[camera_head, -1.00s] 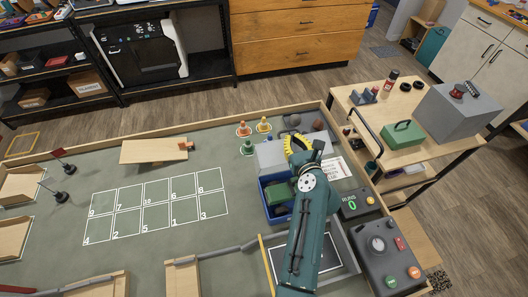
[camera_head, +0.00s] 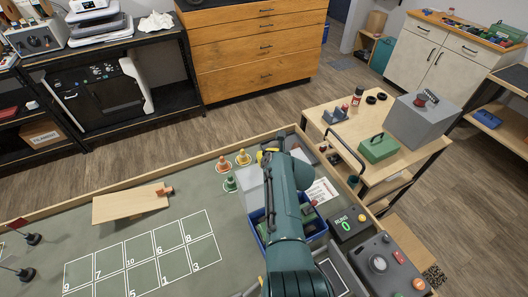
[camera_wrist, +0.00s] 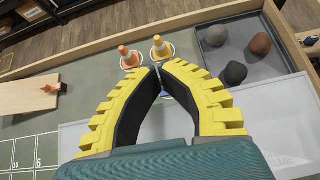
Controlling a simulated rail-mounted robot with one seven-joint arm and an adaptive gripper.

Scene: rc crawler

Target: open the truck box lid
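A blue box (camera_head: 256,228) sits at the right of the green table, partly hidden by my arm. Green and red things show inside it. A pale grey panel (camera_head: 249,188), which looks like its lid, is at the box's far left side; its exact tilt is hard to tell. My gripper (camera_wrist: 158,68) has yellow ribbed fingers whose tips come together, with no clear object held between them. In the wrist view the pale panel (camera_wrist: 265,112) lies below and beside the fingers; whether they touch it is unclear. In the head view my arm hides most of the gripper.
A grey tray (camera_wrist: 285,68) with rocks lies beyond the fingers. A wooden ramp (camera_head: 130,204) is further left. A cart (camera_head: 330,112) stands at the right.

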